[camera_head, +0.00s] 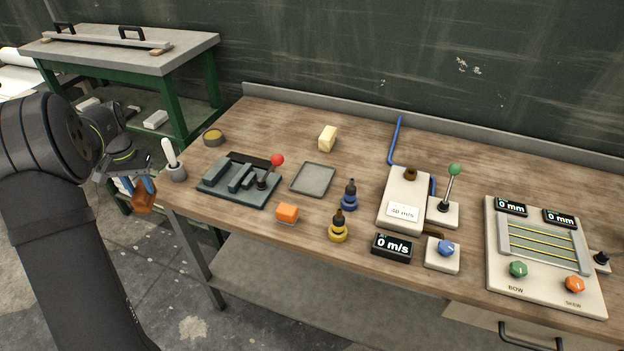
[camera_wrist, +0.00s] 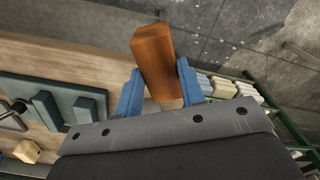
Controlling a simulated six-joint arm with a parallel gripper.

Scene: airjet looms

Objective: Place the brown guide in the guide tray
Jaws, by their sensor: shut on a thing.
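My gripper (camera_head: 138,188) hangs beyond the left edge of the wooden workbench, its two blue fingers pointing down. It is shut on the brown guide (camera_head: 143,202), a brown block that shows below the fingertips. In the wrist view the guide (camera_wrist: 155,55) sits tilted between the blue fingers (camera_wrist: 159,88) and sticks out past them. A shallow grey tray (camera_head: 313,180), which looks like the guide tray, lies empty on the bench to the right of a dark slotted fixture. The guide is well apart from this tray.
The dark fixture (camera_head: 232,187) with a red-knobbed lever (camera_head: 277,160) and a grey cup (camera_head: 177,172) stand between my gripper and the tray. An orange block (camera_head: 287,213), a cream block (camera_head: 327,138) and a blue-and-black fitting (camera_head: 349,197) surround the tray.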

